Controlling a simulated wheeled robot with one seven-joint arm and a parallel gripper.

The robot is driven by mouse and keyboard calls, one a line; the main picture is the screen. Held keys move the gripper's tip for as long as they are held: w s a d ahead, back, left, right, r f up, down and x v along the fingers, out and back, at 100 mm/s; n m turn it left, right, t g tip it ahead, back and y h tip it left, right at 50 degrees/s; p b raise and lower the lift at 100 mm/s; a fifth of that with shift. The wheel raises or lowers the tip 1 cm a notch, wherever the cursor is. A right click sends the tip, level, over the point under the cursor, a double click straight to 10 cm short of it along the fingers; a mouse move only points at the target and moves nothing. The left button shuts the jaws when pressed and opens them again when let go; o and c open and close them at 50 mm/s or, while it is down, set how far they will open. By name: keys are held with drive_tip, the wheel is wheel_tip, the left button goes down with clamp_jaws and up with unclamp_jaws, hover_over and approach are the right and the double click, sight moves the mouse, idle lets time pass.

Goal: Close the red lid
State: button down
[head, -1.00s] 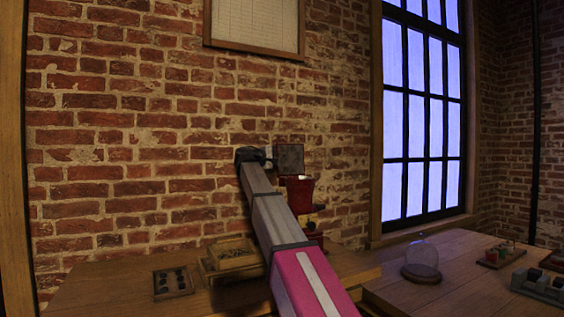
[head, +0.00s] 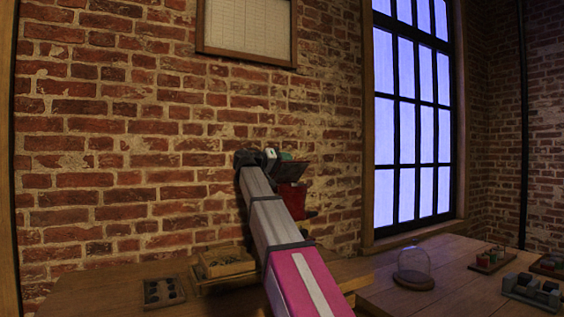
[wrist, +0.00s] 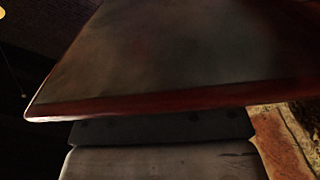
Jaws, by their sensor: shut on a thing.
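The red lid (head: 290,172) shows in the head view as a dark, tilted panel above a red box (head: 293,198), in front of the brick wall. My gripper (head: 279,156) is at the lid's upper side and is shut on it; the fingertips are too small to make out. In the wrist view the lid (wrist: 175,55) fills most of the picture, a dark grey-brown face with a red rim along its near edge. It hides the fingertips there. My arm covers part of the box and what is below it.
A wooden tray (head: 226,270) and a dark tray with round hollows (head: 164,293) lie on the table to the left. On the right table stand a glass dome (head: 413,262), a small rack with jars (head: 491,259) and grey blocks (head: 533,286).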

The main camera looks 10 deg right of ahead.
sight(291, 167)
drive_tip(key=s+m, duration=0.1)
drive_tip(key=s+f+m, duration=0.1)
drive_tip(key=s+d+m, duration=0.1)
drive_tip(key=shift+f+m, duration=0.25)
drive_tip(key=shift+m, duration=0.15)
drive_tip(key=m, duration=0.1)
drive_tip(key=s+f+m, duration=0.1)
drive_tip(key=m, duration=0.1)
drive_tip(key=shift+s+d+f, duration=0.2)
drive_tip(key=shift+f, duration=0.05)
drive_tip(key=shift+s+f, duration=0.15)
drive_tip(key=shift+s+d+f, duration=0.1)
drive_tip(key=shift+s+f, duration=0.1)
drive_tip(key=shift+f, duration=0.1)
drive_tip(key=shift+s+f, duration=0.1)
drive_tip(key=shift+f, duration=0.05)
drive_tip(key=c, duration=0.9)
unclamp_jaws()
